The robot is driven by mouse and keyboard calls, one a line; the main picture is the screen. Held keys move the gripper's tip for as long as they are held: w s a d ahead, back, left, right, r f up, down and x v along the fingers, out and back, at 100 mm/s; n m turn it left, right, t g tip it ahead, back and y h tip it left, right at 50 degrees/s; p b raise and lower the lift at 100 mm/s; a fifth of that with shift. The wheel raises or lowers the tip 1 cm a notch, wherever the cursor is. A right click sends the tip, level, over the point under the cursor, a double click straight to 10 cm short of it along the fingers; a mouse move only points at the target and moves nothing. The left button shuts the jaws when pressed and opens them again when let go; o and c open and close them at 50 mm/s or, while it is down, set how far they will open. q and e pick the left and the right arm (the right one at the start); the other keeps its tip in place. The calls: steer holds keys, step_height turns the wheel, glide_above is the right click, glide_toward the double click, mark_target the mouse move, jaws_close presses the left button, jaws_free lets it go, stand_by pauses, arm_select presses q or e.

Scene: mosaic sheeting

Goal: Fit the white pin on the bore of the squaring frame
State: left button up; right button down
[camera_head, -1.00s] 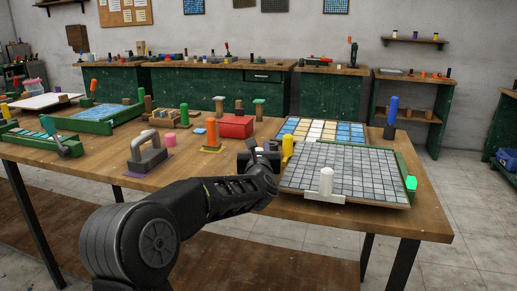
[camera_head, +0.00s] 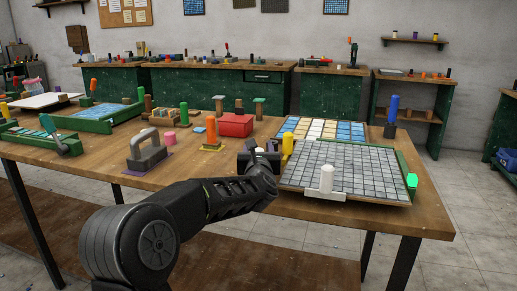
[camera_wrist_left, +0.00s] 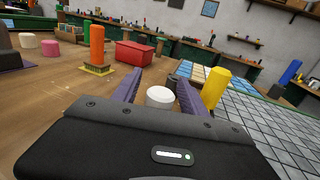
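A white pin (camera_wrist_left: 159,97) shows in the left wrist view between the two purple-padded fingers of my left gripper (camera_wrist_left: 159,86). The fingers stand apart, with a gap visible on each side of its round top; its lower part is hidden by the gripper body. In the head view my left gripper (camera_head: 262,154) is at the left edge of the squaring frame, whose green rail (camera_head: 404,168) borders a grey tile sheet (camera_head: 345,168). A white upright cylinder (camera_head: 326,179) on a flat white foot stands at the sheet's front edge. I cannot make out the bore. My right gripper is out of view.
A yellow pin (camera_head: 288,146) stands close right of my left gripper. An orange post (camera_head: 211,131), a red box (camera_head: 235,126) and a grey handled block (camera_head: 146,151) are to the left. A blue-handled tool (camera_head: 392,110) stands behind the frame. Bare table lies in front.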

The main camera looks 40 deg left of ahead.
arm_select(q)
steer(key=shift+s, duration=0.1)
steer(key=b+v, duration=0.1)
steer(key=v, duration=0.6)
steer(key=shift+s+d, duration=0.2)
steer(key=shift+d, duration=0.05)
stand_by(0.6)
